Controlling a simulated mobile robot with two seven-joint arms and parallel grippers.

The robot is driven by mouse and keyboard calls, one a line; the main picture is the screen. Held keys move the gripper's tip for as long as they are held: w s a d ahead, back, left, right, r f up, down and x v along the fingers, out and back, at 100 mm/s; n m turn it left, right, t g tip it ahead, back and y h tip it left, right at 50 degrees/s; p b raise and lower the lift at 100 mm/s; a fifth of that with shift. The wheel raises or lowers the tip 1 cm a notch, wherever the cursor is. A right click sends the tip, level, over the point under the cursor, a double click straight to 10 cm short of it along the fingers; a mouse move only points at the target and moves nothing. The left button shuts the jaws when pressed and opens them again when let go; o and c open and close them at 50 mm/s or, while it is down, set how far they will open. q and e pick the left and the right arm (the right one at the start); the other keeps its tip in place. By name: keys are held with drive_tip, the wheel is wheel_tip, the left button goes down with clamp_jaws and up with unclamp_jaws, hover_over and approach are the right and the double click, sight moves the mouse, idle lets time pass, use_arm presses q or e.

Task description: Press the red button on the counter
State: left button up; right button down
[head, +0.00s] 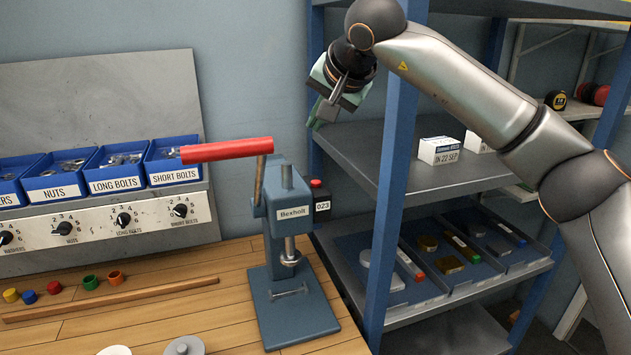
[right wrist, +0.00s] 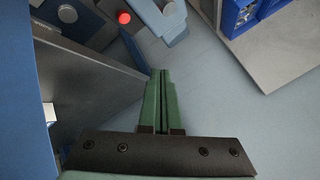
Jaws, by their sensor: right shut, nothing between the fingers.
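The red button (head: 316,183) sits on top of a small dark box labelled 023 (head: 321,203), just behind and right of the blue-grey press (head: 290,230). The press partly hides the box. In the right wrist view the button shows as a red disc (right wrist: 124,17) near the top edge, ahead and left of my fingertips. My right gripper (head: 315,122) is above the button, apart from it, with its green fingers pointing down. In the right wrist view its fingers (right wrist: 159,73) are together with nothing between them. My left gripper is not in view.
A blue shelf post (head: 394,180) and grey shelves (head: 445,178) stand close on the right. Blue bolt bins (head: 115,169) line the back left. A wooden strip (head: 110,299) lies on the counter.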

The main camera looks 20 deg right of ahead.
sight(316, 183)
wheel_tip(316, 183, down, 4)
drive_tip(key=shift+r, duration=0.25)
wheel_tip(316, 183, down, 4)
drive_tip(key=b, duration=0.2)
drive_tip(key=shift+r+b, duration=0.15)
drive_tip(key=shift+b, duration=0.15)
drive_tip(key=shift+f+b, duration=0.4)
drive_tip(key=shift+f, duration=0.2)
drive_tip(key=shift+f, duration=0.1)
idle(1.0)
drive_tip(key=shift+f, duration=0.3)
drive_tip(key=shift+f+b, duration=0.5)
drive_tip(key=shift+b, duration=0.05)
idle(0.4)
idle(0.4)
drive_tip(key=shift+r+p, duration=0.75)
drive_tip(key=shift+r, duration=0.15)
